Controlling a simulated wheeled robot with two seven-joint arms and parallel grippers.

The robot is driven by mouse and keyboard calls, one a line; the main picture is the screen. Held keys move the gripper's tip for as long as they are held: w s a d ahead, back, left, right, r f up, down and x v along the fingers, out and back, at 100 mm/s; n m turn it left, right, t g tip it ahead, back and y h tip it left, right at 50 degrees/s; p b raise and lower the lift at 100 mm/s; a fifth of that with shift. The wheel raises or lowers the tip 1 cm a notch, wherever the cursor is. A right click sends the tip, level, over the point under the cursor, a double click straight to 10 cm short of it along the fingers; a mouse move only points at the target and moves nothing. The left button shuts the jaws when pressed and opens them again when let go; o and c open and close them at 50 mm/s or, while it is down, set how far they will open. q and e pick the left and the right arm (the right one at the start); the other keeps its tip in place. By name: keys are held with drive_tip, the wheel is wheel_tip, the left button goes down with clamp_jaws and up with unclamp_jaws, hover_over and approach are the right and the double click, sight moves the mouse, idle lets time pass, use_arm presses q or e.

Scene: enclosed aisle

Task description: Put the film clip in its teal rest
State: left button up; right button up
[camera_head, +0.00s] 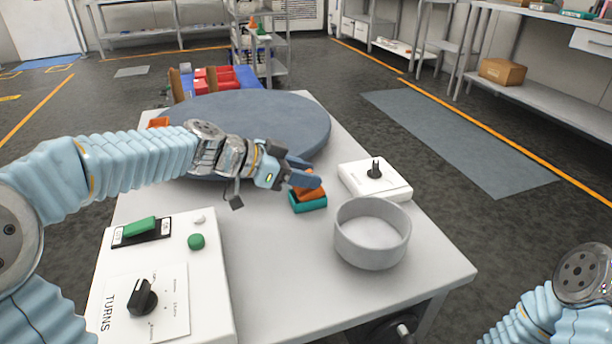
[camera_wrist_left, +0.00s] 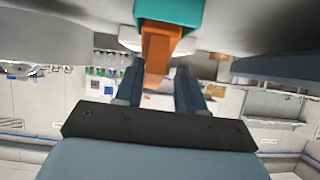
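The orange film clip (camera_head: 311,192) is at the teal rest (camera_head: 308,203) on the white table, its lower part in or on the rest; the exact seating is hard to see. My left gripper (camera_head: 302,171) is just above and left of the rest, its two blue-grey fingers on either side of the clip's upper part. In the left wrist view, the clip (camera_wrist_left: 158,55) lies between the fingertips (camera_wrist_left: 160,72), with a narrow gap on the right side, and the teal rest (camera_wrist_left: 168,12) is beyond it. Only part of my right arm shows; its gripper is out of view.
A grey round bowl (camera_head: 372,232) stands right of the rest. A white box with a black knob (camera_head: 374,172) is behind it. A large grey disc (camera_head: 250,125) covers the table's back. A control panel (camera_head: 165,270) is at front left. The table's front middle is clear.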

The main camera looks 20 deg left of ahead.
use_arm(q)
drive_tip(key=shift+s+d+f+g, duration=0.3)
drive_tip(key=shift+d+f, duration=0.1)
drive_tip(key=shift+f, duration=0.15)
drive_tip(key=v, duration=1.2)
drive_tip(key=shift+w, duration=0.2)
drive_tip(key=shift+r, duration=0.1)
idle(0.4)
